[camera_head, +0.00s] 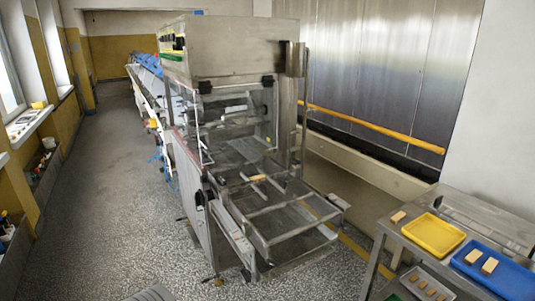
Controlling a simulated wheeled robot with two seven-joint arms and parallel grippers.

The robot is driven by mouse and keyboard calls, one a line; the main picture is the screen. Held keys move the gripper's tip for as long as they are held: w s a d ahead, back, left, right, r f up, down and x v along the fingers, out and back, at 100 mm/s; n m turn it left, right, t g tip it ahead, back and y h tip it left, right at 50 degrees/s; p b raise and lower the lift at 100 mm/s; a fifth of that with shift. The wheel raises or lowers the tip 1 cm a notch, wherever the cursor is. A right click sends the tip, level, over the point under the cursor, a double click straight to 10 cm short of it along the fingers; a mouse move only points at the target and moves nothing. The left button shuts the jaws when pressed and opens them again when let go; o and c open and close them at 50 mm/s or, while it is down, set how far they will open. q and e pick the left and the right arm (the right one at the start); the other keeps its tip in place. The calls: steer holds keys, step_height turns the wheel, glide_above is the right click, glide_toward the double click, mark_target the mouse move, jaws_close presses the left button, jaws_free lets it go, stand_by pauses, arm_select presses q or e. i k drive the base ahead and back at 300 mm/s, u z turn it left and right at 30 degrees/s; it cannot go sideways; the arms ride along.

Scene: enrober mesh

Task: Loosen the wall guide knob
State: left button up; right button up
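The steel enrober (222,53) stands in the middle of the view, with a clear-sided section under its hood. Its wire mesh belt (292,222) comes out toward me at the front. A small tan piece (258,178) lies on the mesh. A dark round part (199,197) shows on the machine's left side near the front, but I cannot tell whether it is the wall guide knob. No other part can be surely picked out as that knob at this size. Neither of my grippers is in view.
A steel table (388,228) at the right holds a yellow tray (461,238) and a blue tray (519,284) with tan blocks. Another tray with small pieces sits lower. A yellow rail (375,128) runs along the right wall. The speckled floor (110,215) at left is clear.

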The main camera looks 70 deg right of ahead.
mark_target(296, 162)
steer(key=i, duration=1.25)
steer(key=z, duration=2.35)
